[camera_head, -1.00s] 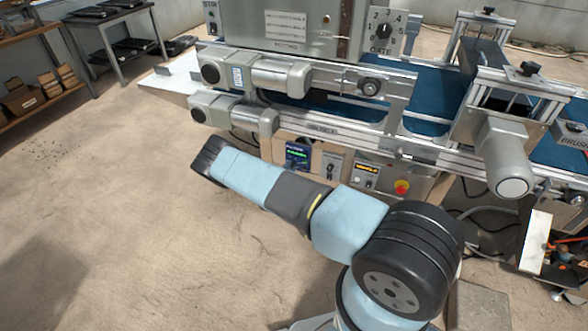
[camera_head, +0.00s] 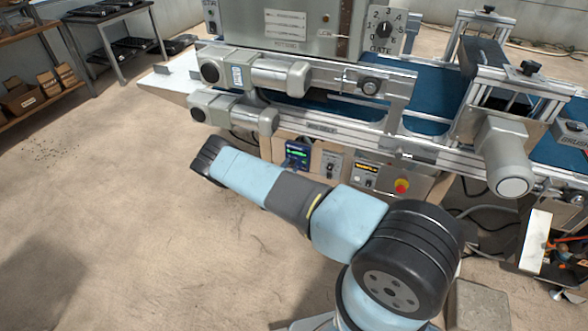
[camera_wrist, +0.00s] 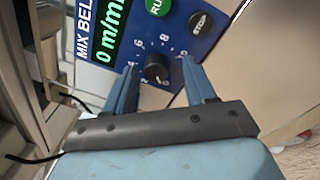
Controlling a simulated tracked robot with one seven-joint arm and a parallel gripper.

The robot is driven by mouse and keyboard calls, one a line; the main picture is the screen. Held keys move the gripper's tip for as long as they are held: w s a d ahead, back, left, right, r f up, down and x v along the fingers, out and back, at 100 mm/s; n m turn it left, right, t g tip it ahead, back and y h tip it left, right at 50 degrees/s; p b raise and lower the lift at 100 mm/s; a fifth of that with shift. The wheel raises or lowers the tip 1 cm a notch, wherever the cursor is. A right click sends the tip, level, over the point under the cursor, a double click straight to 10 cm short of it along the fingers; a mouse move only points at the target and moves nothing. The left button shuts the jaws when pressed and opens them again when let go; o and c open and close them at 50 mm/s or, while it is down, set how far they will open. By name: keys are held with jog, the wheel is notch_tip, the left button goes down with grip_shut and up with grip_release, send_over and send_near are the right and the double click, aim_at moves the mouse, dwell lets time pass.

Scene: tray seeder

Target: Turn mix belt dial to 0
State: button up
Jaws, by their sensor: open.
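The mix belt dial (camera_wrist: 157,68) is a small black knob on a blue panel (camera_wrist: 200,42), with white numbers around it. The panel also shows small in the head view (camera_head: 297,155). My gripper (camera_wrist: 159,63) is open in the wrist view, with one blue finger on each side of the dial. I cannot tell whether the fingers touch the knob. The knob's pointer is too small to read. A green display (camera_wrist: 108,30) above reads 0 m/min, its end cut off.
A green RUN button (camera_wrist: 158,6) and a dark STOP button (camera_wrist: 201,23) sit above the dial. A red emergency knob (camera_head: 402,186) and another small panel (camera_head: 331,166) are to the right in the head view. Grey motors (camera_head: 235,112) jut out above.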

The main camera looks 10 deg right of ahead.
jog(key=v, duration=1.3)
jog(key=shift+s+a, duration=0.25)
jog(key=shift+s, duration=0.05)
jog(key=shift+f, duration=0.1)
